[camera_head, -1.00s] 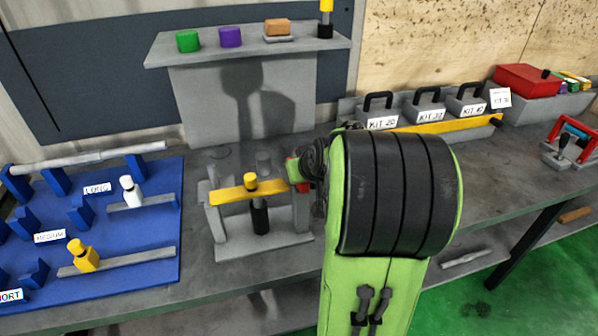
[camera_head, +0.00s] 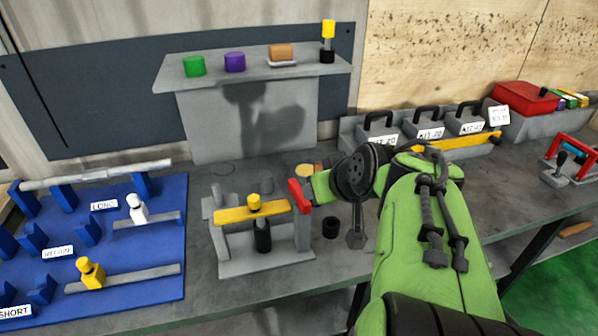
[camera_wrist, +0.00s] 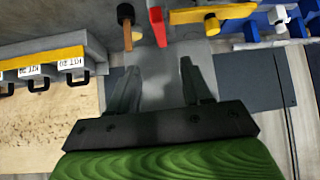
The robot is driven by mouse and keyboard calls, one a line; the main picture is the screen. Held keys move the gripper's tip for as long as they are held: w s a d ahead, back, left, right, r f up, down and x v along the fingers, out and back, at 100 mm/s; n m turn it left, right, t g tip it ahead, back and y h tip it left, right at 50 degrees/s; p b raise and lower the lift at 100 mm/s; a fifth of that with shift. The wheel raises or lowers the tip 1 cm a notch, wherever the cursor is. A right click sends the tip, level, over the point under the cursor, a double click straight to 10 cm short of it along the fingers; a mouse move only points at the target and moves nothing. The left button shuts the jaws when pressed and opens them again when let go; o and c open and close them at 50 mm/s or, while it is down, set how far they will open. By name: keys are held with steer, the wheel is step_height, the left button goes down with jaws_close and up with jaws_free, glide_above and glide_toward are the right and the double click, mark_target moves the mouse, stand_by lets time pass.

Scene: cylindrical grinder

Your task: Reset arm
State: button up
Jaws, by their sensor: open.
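My green arm reaches over the bench on the right of the head view, bent at a black joint. My gripper (camera_wrist: 160,78) shows in the wrist view with its two dark fingers apart and nothing between them. It is hard to make out in the head view. Beyond the fingertips is a grey surface. A red block (camera_wrist: 157,26) and a yellow bar (camera_wrist: 213,13) lie past the fingers at the top of the wrist view. In the head view the yellow bar (camera_head: 235,214) and red block (camera_head: 300,196) belong to a grey stand (camera_head: 262,262) left of my arm.
A blue rack (camera_head: 150,240) with a white and a yellow piece is at left. A raised grey shelf (camera_head: 170,72) holds coloured cylinders at the back. Handled kit boxes (camera_head: 430,117) and a red box (camera_head: 525,98) stand at the back right.

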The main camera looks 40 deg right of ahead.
steer(key=shift+a, duration=0.1)
stand_by(0.3)
steer(key=a+n+y+p, duration=0.2)
steer(key=a, duration=0.9)
steer(key=s+a+f+n+g+y+p, duration=0.1)
steer(key=s+a+n+g, duration=0.1)
steer(key=s+a, duration=0.6)
steer(key=shift+s+a+g, duration=0.25)
steer(key=shift+a+g, duration=0.15)
steer(key=shift+a, duration=0.35)
steer(key=shift+f, duration=0.1)
